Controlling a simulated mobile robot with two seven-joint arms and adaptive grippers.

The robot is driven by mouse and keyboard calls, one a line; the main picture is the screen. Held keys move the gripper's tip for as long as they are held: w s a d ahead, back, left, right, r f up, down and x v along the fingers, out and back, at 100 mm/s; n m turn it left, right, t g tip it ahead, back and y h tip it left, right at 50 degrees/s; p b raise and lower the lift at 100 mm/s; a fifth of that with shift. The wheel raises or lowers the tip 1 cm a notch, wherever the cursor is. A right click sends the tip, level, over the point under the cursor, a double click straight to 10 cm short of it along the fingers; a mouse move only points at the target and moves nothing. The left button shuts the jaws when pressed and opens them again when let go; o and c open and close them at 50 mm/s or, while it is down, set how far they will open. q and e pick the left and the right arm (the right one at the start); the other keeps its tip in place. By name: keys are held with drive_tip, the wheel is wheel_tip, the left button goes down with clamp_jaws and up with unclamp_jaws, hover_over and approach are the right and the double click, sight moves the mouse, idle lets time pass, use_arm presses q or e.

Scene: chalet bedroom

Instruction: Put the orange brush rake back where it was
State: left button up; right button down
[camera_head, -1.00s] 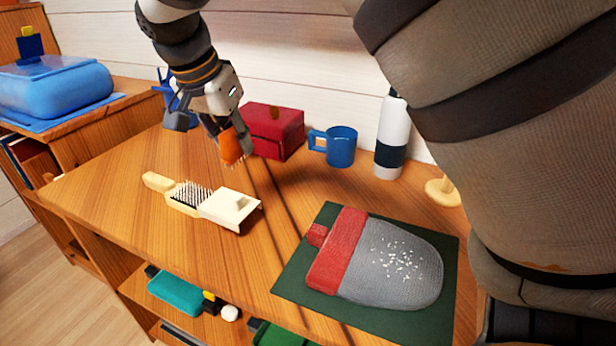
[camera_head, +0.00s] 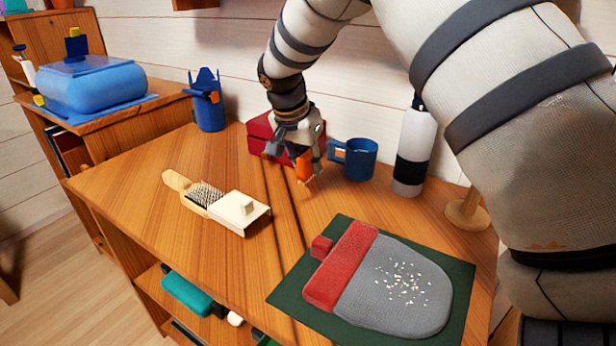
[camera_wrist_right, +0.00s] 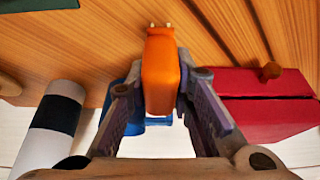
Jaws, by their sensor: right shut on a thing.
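The orange brush rake (camera_head: 304,168) is held in my right gripper (camera_head: 297,155), above the wooden desk in front of the red box. In the right wrist view the rake (camera_wrist_right: 161,75) sits between the two fingers of the right gripper (camera_wrist_right: 160,98), its short pale teeth pointing toward the desk. A wooden hairbrush (camera_head: 175,181) with dark bristles lies on the desk to the left, with a cream block-like piece (camera_head: 241,212) at its bristle end. My left gripper is not in view.
A red box (camera_head: 260,133), blue mug (camera_head: 360,160), white and black bottle (camera_head: 412,150) and blue holder (camera_head: 208,110) stand along the back. A grey and red mitt-like item (camera_head: 395,287) lies on a dark green mat (camera_head: 287,298). A wooden stand (camera_head: 467,212) is at right.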

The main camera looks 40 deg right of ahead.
sight(311, 177)
drive_tip(key=shift+d+f, duration=0.3)
drive_tip(key=shift+f, duration=0.05)
drive_tip(key=f, duration=0.3)
drive_tip(key=shift+w+d+f, duration=0.1)
drive_tip(key=shift+d+f, duration=0.15)
drive_tip(key=shift+f, duration=0.05)
drive_tip(key=shift+r, duration=0.15)
drive_tip(key=c, duration=1.4)
unclamp_jaws()
drive_tip(key=shift+f, duration=0.2)
